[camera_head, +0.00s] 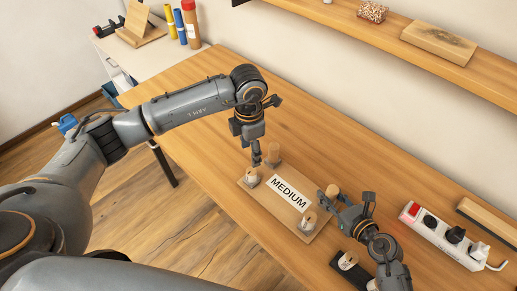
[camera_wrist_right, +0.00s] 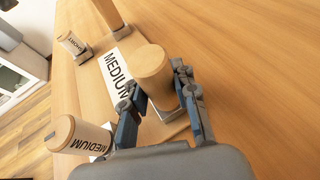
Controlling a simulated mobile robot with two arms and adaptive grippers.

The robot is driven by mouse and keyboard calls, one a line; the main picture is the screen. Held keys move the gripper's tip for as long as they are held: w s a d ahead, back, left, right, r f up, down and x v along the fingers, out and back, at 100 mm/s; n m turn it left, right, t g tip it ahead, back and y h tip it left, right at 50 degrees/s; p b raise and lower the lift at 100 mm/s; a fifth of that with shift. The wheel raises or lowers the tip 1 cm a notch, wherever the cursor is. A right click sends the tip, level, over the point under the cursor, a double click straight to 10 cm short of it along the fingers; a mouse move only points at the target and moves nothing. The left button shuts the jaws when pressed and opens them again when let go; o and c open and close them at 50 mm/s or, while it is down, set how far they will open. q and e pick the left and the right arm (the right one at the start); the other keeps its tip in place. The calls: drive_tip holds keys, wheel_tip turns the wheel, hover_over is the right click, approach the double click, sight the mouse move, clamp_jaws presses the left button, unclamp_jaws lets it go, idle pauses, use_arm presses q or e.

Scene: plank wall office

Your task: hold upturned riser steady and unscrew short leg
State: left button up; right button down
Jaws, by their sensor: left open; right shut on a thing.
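The upturned riser (camera_head: 262,200) lies on the table, a wooden board labelled MEDIUM with legs standing up at its corners. The short leg (camera_head: 250,179) stands at its left corner; its SHORT label shows in the right wrist view (camera_wrist_right: 73,44). My left gripper (camera_head: 257,162) is open, pointing down just above and beside the short leg. My right gripper (camera_wrist_right: 160,108) is shut on the riser at its right back leg (camera_wrist_right: 152,72), with a finger on each side. A MEDIUM-labelled leg (camera_head: 307,224) stands at the front right corner.
A dark holder with a pale piece (camera_head: 348,261) sits at the table's front, near my right arm. A power strip (camera_head: 440,236) and a long wooden block (camera_head: 488,221) lie to the right. A wall shelf (camera_head: 480,72) runs along the back. The table behind the riser is clear.

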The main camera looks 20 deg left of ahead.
sight(251, 171)
use_arm(q)
wheel_tip(251, 171, down, 11)
drive_tip(key=n, duration=0.4)
idle(0.5)
clamp_jaws()
drive_tip(key=c, duration=0.9)
unclamp_jaws()
clamp_jaws()
drive_tip(key=n, duration=0.5)
drive_tip(key=shift+n, duration=0.3)
